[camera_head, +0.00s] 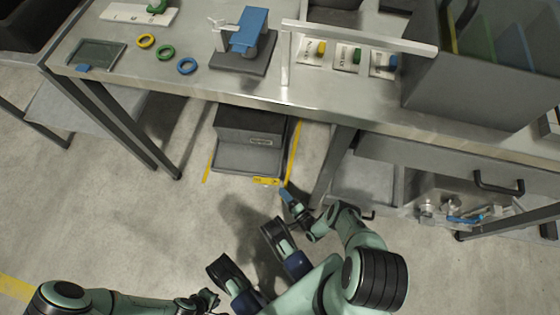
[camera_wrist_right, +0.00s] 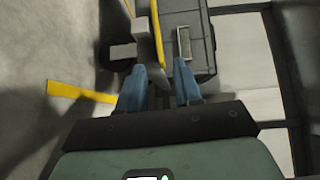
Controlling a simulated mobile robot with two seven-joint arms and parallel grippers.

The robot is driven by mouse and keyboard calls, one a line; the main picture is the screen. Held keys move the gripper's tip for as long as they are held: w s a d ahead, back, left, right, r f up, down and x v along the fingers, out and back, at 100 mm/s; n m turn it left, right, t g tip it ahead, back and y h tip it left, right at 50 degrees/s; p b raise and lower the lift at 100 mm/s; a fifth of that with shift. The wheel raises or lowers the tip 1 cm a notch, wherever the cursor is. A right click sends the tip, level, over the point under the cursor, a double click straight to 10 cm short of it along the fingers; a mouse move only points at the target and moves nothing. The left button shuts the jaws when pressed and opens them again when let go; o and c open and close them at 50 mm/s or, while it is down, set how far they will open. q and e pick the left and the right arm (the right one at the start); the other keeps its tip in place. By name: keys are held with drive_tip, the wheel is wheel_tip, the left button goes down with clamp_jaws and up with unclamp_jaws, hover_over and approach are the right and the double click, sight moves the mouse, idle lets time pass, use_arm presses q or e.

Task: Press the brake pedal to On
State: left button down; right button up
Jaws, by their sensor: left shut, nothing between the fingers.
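The brake pedal unit (camera_head: 248,125) is a grey box with a lower front plate (camera_head: 245,158), on the floor under the table. My left gripper (camera_head: 208,298) is shut and empty, low in the picture, away from the pedal.
The metal table (camera_head: 200,85) spans above the pedal, carrying coloured rings (camera_head: 166,53), a blue device (camera_head: 248,32) and a grey bin (camera_head: 480,80). Table legs (camera_head: 130,125) stand at left. Yellow floor tape (camera_head: 293,150) flanks the unit. A drawer cabinet (camera_head: 450,165) is at right. Floor at left is clear.

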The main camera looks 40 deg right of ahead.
use_arm(q)
drive_tip(key=shift+w+r, duration=0.15)
drive_tip(key=shift+w, duration=0.15)
use_arm(e)
drive_tip(key=s, duration=0.9)
drive_tip(key=shift+s+r, duration=0.15)
drive_tip(key=shift+s, duration=0.05)
